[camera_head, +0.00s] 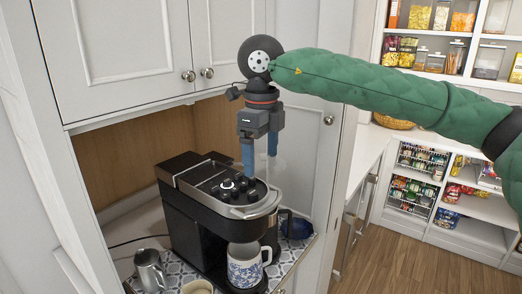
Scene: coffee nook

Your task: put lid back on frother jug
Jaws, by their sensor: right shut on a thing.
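My right gripper (261,155), with blue fingers, points down above the right part of the coffee machine (193,181). It is shut on a pale, see-through thing (280,163), probably the lid, whose outline is faint. A dark jug with a handle (287,219) stands at the machine's right side, partly hidden by it. A steel jug (149,268) stands at the machine's left front. I cannot tell for sure which is the frother jug. My left gripper is not in view.
A blue-and-white patterned mug (245,266) stands at the machine's front. A dark blue thing (299,228) lies right of the machine. Cabinet doors (125,40) hang above, and the nook's side panel (318,150) is close on the right.

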